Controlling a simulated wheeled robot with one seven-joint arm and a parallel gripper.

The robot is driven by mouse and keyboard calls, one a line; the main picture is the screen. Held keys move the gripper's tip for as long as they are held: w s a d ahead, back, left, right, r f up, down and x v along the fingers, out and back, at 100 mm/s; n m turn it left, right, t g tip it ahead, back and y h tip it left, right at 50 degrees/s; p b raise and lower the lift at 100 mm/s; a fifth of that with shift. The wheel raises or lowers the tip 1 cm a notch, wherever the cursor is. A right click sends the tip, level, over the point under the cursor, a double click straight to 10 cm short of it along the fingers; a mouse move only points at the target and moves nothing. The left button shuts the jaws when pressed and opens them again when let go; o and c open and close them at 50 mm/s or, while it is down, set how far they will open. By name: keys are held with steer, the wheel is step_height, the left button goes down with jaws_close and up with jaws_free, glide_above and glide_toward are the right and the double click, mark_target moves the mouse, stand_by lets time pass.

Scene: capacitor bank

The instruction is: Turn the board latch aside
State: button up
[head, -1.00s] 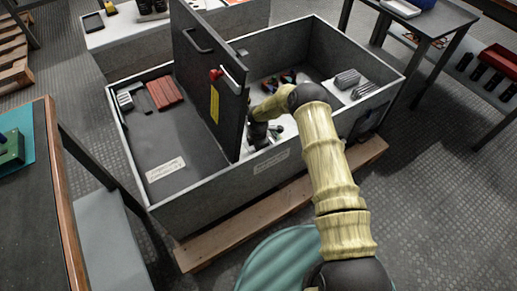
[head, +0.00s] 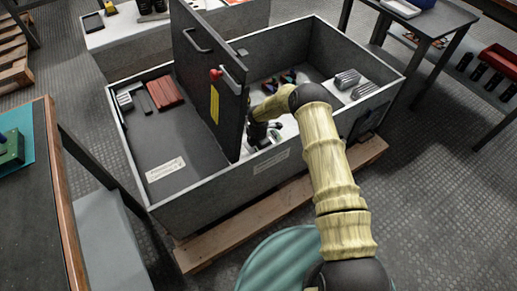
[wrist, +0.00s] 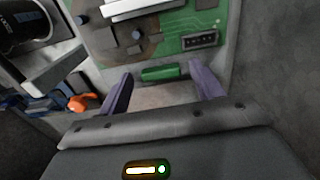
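A green circuit board (wrist: 203,24) lies ahead of my gripper in the wrist view, with a pale bar, a dark round part and a white-edged socket on it. My gripper (wrist: 160,70) is open, its two purple fingers spread near the board's near edge. A small green block (wrist: 160,74) sits between the fingertips, with a gap on each side. An orange-tipped part (wrist: 82,102) lies left of the fingers; I cannot tell whether it is the board latch. In the head view my gripper (head: 262,138) is inside the cabinet (head: 215,202), partly hidden by my arm.
The cabinet's walls surround the arm's end. A black cylinder (wrist: 25,25) and grey metal are left of the board in the wrist view. A grey wall is close on the right.

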step_height(320, 180, up, 17)
steer(key=p, duration=0.6)
steer(key=shift+r, duration=0.15)
stand_by(0.4)
steer(key=s+d+r+m+t, duration=0.1)
steer(key=s+d+r+m, duration=0.45)
steer(key=r, duration=0.35)
steer(key=s+d+r+m, duration=0.5)
steer(key=r+m, duration=0.2)
steer(key=r, duration=0.2)
steer(key=s+d+r+m+t, duration=0.1)
steer(key=s+d+r+m, duration=0.2)
steer(key=s+m, duration=0.15)
steer(key=s+d+r+m+p, duration=0.1)
steer(key=s+d+r+m, duration=0.1)
steer(key=s+r+m, duration=0.3)
steer(key=s+d+m+t, duration=0.1)
steer(key=s+d+m, duration=0.2)
steer(key=s, duration=0.4)
step_height(320, 180, up, 38)
steer(key=p, duration=3.8)
steer(key=shift+w+a+r, duration=0.15)
steer(key=shift+w+a, duration=0.05)
steer(key=shift+a, duration=0.05)
